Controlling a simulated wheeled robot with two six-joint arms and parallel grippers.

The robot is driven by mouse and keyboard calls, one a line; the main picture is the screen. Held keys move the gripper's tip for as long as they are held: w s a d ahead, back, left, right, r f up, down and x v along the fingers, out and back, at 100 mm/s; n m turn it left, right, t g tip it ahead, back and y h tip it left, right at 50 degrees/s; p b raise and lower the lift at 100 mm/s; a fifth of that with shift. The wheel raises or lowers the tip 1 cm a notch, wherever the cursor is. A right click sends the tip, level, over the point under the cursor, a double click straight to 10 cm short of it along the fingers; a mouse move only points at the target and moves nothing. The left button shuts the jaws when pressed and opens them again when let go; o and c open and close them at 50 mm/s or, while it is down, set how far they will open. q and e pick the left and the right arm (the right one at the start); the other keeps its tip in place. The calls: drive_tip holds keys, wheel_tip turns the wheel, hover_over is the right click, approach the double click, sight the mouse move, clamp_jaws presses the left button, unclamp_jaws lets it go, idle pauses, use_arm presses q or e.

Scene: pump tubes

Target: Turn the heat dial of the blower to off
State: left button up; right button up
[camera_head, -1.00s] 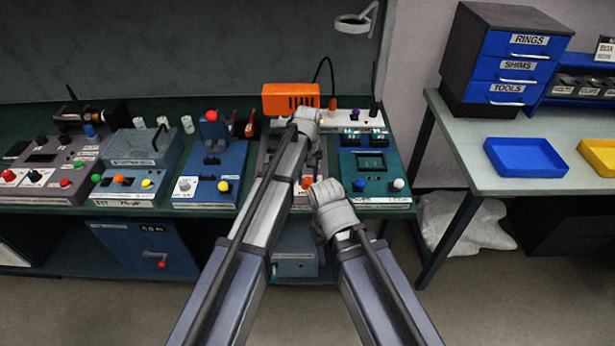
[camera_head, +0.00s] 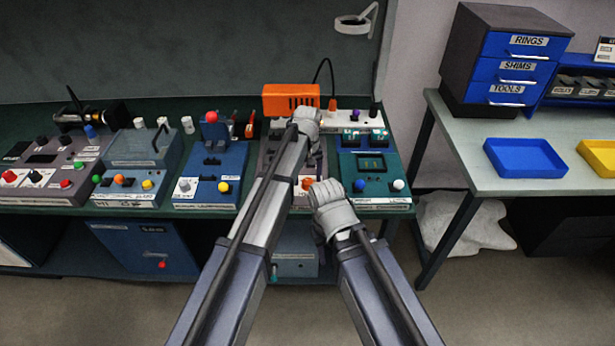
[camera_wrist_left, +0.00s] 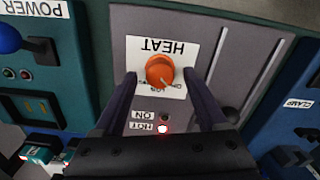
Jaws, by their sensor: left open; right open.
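The orange heat dial (camera_wrist_left: 160,71) sits on a white plate marked HEAT, upside down in the left wrist view. Its pointer mark shows, but I cannot read which setting it is at. The dial's plate is on the grey blower panel (camera_wrist_left: 212,50). My left gripper (camera_wrist_left: 160,80) is open, with one dark finger on each side of the dial; I cannot tell whether they touch it. In the head view my left gripper (camera_head: 308,122) is over the blower and hides much of its panel. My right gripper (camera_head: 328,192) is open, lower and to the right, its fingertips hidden.
A red lamp marked HOT (camera_wrist_left: 162,128) is lit. An orange vented box (camera_head: 290,98) stands behind. A teal unit (camera_head: 372,178) is to the right and a blue unit (camera_head: 212,165) to the left. Blue (camera_head: 525,157) and yellow trays lie on the right table.

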sight(308, 180)
use_arm(q)
wheel_tip(308, 180, up, 8)
drive_tip(key=p, duration=0.7)
drive_tip(key=shift+f, duration=0.2)
drive_tip(key=s+a+m, duration=0.1)
drive_tip(key=s+a, duration=0.7)
drive_tip(key=s, duration=0.3)
drive_tip(key=s+a+m, duration=0.2)
drive_tip(key=s+a, duration=0.7)
drive_tip(key=s, duration=0.2)
drive_tip(key=s+d+m+y, duration=0.1)
drive_tip(key=s+d+m, duration=0.2)
drive_tip(key=d, duration=0.8)
drive_tip(key=shift+s, duration=1.15)
drive_tip(key=shift+c, duration=0.3)
